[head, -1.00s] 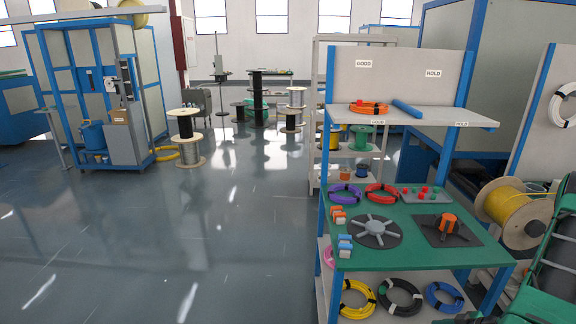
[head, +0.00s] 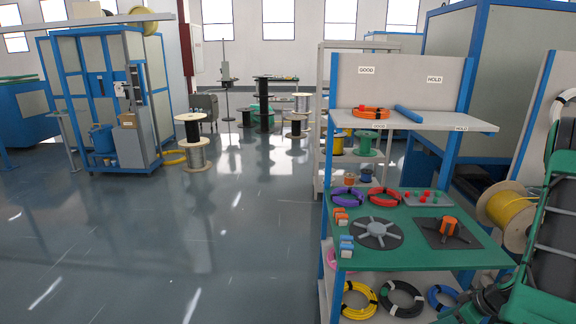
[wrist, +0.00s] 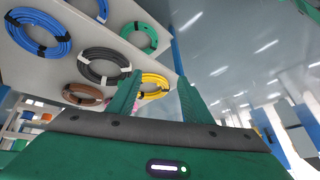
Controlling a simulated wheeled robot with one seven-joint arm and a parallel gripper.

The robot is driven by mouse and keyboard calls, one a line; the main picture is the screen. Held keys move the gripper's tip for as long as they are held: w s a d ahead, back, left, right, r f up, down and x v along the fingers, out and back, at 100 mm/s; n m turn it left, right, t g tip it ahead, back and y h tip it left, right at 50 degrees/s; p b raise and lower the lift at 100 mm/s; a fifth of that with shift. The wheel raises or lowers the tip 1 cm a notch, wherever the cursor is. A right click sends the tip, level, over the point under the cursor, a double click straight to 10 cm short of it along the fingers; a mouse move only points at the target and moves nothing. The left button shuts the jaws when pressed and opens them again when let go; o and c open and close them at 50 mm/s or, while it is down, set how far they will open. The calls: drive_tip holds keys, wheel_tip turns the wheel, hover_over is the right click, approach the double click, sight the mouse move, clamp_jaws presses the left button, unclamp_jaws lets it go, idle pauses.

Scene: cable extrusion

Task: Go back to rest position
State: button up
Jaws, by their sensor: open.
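My gripper (wrist: 159,76) is open in the wrist view. Its two green fingers stand apart with nothing held between them. The yellow coil (wrist: 155,86) and black coil (wrist: 103,66) show behind and beside the left finger, on a pale board. In the head view, my green and dark arm (head: 556,235) is folded along the right edge. The gripper's fingertips cannot be made out there.
A green-topped workbench (head: 400,260) stands left of my arm, with coils, blocks and two fixtures on it. Coils lie on its lower shelf. A cable spool (head: 505,207) is close to my arm. Open floor (head: 220,250) lies left of the bench.

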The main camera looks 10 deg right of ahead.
drive_tip(key=s+a+r+m+g+h, duration=0.1)
drive_tip(key=a+r+m+g, duration=0.3)
drive_tip(key=r, duration=0.8)
drive_tip(key=s+a+r+m+h, duration=0.1)
drive_tip(key=s+a+r+m, duration=0.2)
drive_tip(key=s+a+r, duration=0.3)
drive_tip(key=s+a+r+m+g+h, duration=0.1)
drive_tip(key=s+a+r+m, duration=0.2)
drive_tip(key=s+a+r, duration=0.3)
drive_tip(key=s+r, duration=0.5)
drive_tip(key=r, duration=0.2)
drive_tip(key=shift+s+a+r+m+h, duration=0.15)
drive_tip(key=shift+a+m+h, duration=0.15)
drive_tip(key=shift+a+m, duration=0.1)
